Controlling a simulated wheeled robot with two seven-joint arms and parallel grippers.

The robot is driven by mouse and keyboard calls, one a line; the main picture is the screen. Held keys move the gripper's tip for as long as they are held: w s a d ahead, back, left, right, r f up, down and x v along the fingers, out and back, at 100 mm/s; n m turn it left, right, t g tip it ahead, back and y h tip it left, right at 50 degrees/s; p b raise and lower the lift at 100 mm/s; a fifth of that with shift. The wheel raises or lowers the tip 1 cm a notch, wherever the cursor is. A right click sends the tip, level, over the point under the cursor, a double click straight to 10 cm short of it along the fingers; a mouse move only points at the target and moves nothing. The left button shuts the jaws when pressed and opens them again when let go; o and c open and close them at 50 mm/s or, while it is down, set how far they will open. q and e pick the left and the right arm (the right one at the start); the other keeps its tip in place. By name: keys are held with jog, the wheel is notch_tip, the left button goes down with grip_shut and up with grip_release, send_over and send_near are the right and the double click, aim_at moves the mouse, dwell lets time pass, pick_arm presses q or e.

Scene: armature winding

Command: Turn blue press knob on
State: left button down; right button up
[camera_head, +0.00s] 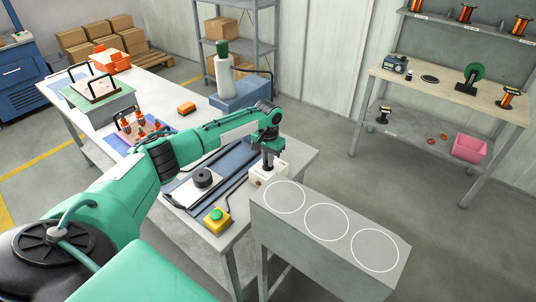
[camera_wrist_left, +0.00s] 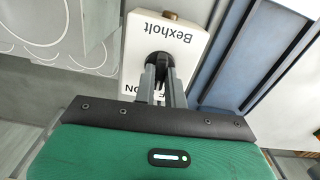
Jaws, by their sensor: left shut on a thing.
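A white control box (camera_head: 266,174) marked "Bexholt" stands at the right edge of the long table, beside a blue plate (camera_head: 238,158). In the left wrist view the white box (camera_wrist_left: 150,38) shows a dark round knob (camera_wrist_left: 158,58) on its face, with "ON" and part of another word partly hidden by my fingers. My left gripper (camera_head: 268,160) points down over the box. In the wrist view its fingers (camera_wrist_left: 160,72) are shut on the dark knob. The knob's pointer and exact setting are hidden. My right gripper is in neither view.
A yellow box with a green button (camera_head: 216,216) sits at the table's front corner. A black round piece (camera_head: 203,177) lies on a pale plate near it. A grey bench (camera_head: 327,222) with white circles stands close on the right.

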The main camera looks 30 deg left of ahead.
pick_arm(q)
jog(key=m+p, duration=0.1)
jog(key=m, duration=0.3)
jog(key=shift+r+p, duration=0.1)
jog(key=shift+p, duration=0.25)
jog(key=shift+w+m+p, duration=0.1)
jog(key=shift+m+p, duration=0.2)
jog(key=shift+m, duration=1.4)
jog(key=c, duration=1.5)
grip_release()
jog(key=shift+o, duration=0.2)
notch_tip(320, 180, up, 14)
jog(key=b, duration=0.3)
